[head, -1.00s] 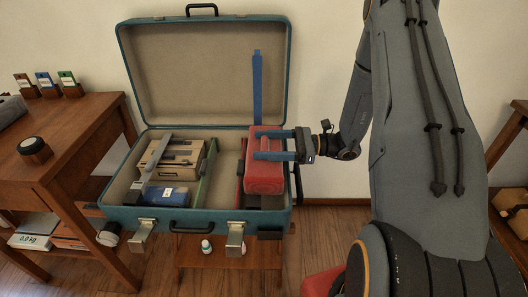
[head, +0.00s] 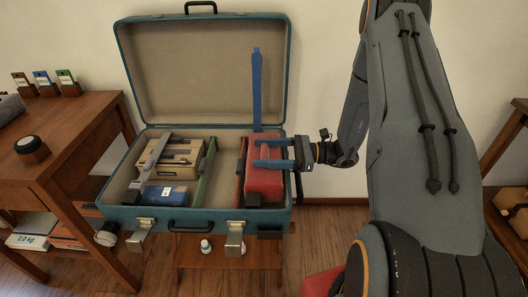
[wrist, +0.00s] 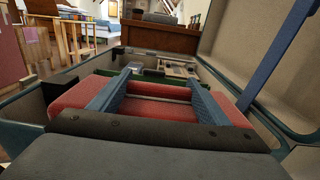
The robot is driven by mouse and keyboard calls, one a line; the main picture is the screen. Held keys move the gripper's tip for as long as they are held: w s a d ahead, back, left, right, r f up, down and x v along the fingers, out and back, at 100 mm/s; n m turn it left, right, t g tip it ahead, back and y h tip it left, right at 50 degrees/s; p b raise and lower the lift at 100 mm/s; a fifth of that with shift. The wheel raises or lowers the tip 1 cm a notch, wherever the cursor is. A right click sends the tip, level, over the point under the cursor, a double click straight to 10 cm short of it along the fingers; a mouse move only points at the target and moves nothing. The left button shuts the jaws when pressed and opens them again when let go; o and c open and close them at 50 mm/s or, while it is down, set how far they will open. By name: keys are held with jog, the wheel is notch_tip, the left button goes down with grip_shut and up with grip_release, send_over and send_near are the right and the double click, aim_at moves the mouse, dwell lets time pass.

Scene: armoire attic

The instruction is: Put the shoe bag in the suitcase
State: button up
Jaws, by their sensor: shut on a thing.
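The open teal suitcase (head: 130,213) stands with its lid upright against the wall. The red shoe bag (head: 264,187) sits within the right part of the suitcase, beside the right wall. My gripper (head: 260,153) reaches in from the right and is shut on the upper part of the shoe bag. In the wrist view, the two blue fingers lie along the red bag (wrist: 160,108), with red cloth showing between and outside them. The bag's underside is hidden, so I cannot tell whether it touches the suitcase floor.
The left part of the suitcase holds a tan box (head: 178,162) and a blue packet (head: 165,195). A green divider (head: 205,172) stands in the middle, with a bare strip to its right. A blue strap (head: 257,90) hangs inside the lid. A wooden desk (head: 70,150) stands left.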

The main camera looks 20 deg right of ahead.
jog(key=o, duration=2)
jog(key=shift+o, duration=0.2)
jog(key=shift+r, duration=0.25)
jog(key=v, duration=1.2)
jog(key=s+a+r+n+g, duration=0.1)
jog(key=a+r+g, duration=0.1)
jog(key=a, duration=0.1)
jog(key=s+a+r+n+g+h, duration=0.1)
jog(key=a+r+n+g, duration=0.1)
jog(key=a, duration=0.1)
jog(key=s+a+r+n+g+h, duration=0.1)
jog(key=a+n, duration=0.1)
jog(key=a, duration=0.1)
jog(key=shift+r+g, duration=0.4)
jog(key=s+a+r+n+h, duration=0.5)
jog(key=s+n+h, duration=0.2)
jog(key=s+n, duration=0.2)
jog(key=s+a+r+n+h, duration=0.4)
jog(key=s+a+n+h, duration=0.2)
jog(key=s+n, duration=0.3)
jog(key=shift+s+r+n+h, duration=0.2)
jog(key=shift+r+n+h, duration=0.25)
jog(key=shift+h, duration=0.35)
